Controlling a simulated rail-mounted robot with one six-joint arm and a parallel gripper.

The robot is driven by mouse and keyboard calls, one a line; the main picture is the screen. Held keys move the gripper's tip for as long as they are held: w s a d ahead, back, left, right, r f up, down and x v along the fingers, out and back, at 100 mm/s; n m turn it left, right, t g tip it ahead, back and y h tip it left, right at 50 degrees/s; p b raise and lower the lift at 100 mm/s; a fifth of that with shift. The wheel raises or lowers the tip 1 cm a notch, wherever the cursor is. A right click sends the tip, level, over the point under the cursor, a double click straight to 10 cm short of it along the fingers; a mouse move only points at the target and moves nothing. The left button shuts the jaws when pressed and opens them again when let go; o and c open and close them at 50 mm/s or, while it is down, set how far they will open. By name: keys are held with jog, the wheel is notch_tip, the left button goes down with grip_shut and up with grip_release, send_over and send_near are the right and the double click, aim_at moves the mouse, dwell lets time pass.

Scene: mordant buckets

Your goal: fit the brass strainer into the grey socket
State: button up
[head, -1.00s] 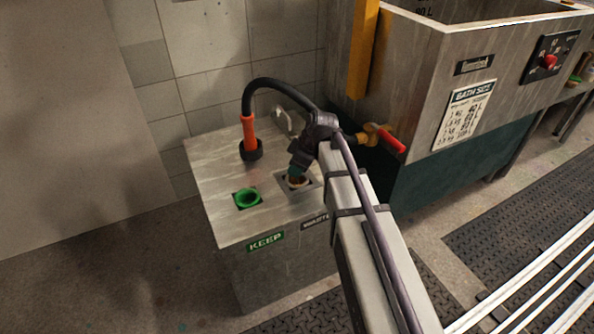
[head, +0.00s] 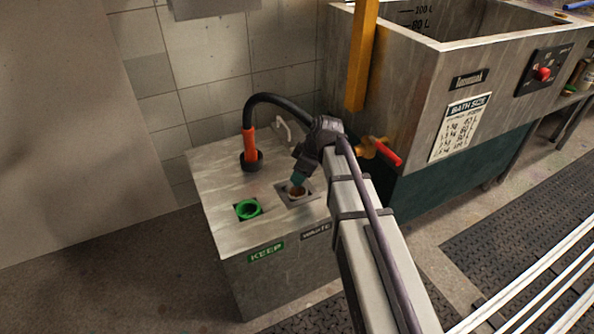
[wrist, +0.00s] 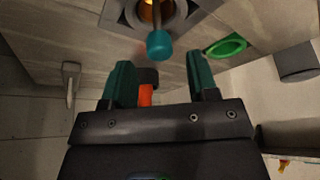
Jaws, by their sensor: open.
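The brass strainer (wrist: 155,12) shows as a brass glow inside the grey socket (wrist: 181,24) in the wrist view, cut off by the top edge. Its teal knob (wrist: 159,44) sticks out toward me. The head view shows a little brass within the grey socket (head: 312,190), under the teal part (head: 299,179). How deep the strainer sits, I cannot tell. My gripper (wrist: 160,76) is open and empty, its two green fingers apart and just back from the knob. In the head view, my gripper (head: 301,170) is above the socket, tilted.
The green KEEP socket (head: 248,209) lies left of the grey one. A black hose with an orange sleeve (head: 249,142) rises behind them. A white hook (head: 283,132) stands at the back. A red-handled brass tap (head: 378,150) on the tub is close to my arm.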

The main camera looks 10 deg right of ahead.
jog(key=p+v, duration=0.6)
jog(key=v, duration=0.2)
jog(key=s+a+m+g+h, duration=0.1)
jog(key=s+m+h, duration=0.1)
jog(key=s+m, duration=0.3)
jog(key=s+a+m+g+h, duration=0.1)
jog(key=s+a+m, duration=0.1)
jog(key=s+m, duration=0.4)
jog(key=s, duration=0.5)
jog(key=shift+s+a+f+m+h, duration=0.3)
jog(key=shift+a+f+h, duration=0.05)
jog(key=shift+f+h, duration=0.05)
notch_tip(320, 180, up, 31)
jog(key=p, duration=3.1)
jog(key=shift+r, duration=0.1)
